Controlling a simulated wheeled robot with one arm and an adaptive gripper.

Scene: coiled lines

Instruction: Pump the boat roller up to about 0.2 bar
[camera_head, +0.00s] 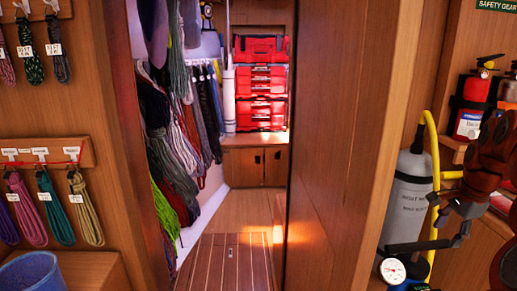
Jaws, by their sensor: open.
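No boat roller can be made out for certain. A grey cylinder (407,195) with a dark top and partly legible lettering stands upright at the right. A yellow hose (434,150) arches over from its top and runs down its right side. A round white dial gauge (392,270) with a red mark sits low in front of the cylinder; its reading is too small to tell. My gripper (428,224) is open at the right, its dark fingers in front of the cylinder and hose. I cannot tell whether they touch the hose. Nothing shows held in it.
Coiled ropes (85,208) hang on pegs at the left above a blue bucket (32,274). A wooden partition (335,150) separates the cylinder from a narrow passage with a slatted floor (228,262). Red cases (261,82) stand at the back. Fire extinguishers (474,95) stand upper right.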

